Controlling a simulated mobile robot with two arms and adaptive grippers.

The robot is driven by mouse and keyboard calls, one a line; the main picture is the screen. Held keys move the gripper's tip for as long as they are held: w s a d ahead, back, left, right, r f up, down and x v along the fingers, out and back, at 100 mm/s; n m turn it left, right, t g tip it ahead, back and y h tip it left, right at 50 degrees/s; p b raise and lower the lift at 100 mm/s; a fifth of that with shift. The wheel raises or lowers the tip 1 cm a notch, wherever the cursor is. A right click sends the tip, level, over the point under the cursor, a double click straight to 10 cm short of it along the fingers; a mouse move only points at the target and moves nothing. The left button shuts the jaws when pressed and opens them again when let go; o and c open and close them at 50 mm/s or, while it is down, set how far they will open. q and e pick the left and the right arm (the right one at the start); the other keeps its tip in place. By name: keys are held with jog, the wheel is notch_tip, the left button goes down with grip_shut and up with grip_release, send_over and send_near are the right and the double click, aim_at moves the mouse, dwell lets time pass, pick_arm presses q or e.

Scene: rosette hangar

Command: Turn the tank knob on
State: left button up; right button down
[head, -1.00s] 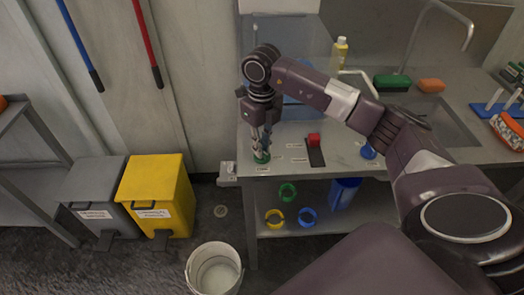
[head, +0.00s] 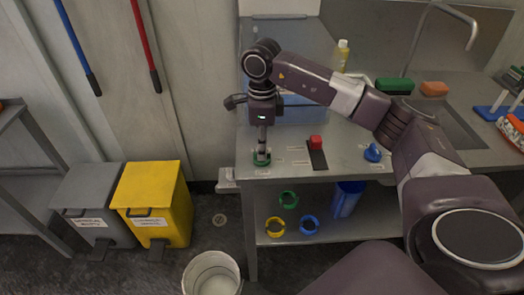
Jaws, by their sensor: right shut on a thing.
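A green knob (head: 262,162) sits at the front left corner of the steel counter, partly hidden by my fingers. My right gripper (head: 262,153) points straight down and is shut on the green knob. The gripper is seen nearly edge-on, so one finger hides the other. A blue knob (head: 373,153) stands farther right on the counter. A clear, bluish tank (head: 300,108) stands behind my right wrist, partly covered by it. My left gripper is not in view.
A sink (head: 445,125) with a tap is at the right. Below are coloured rings and a blue bin (head: 346,199). A yellow bin (head: 158,200) and a white bucket (head: 212,274) stand on the floor.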

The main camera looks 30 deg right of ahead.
jog(key=shift+w+r+n, duration=0.1)
jog(key=shift+n, duration=0.3)
jog(key=c, duration=2)
grip_release()
notch_tip(320, 180, up, 12)
jog(key=shift+f, duration=0.1)
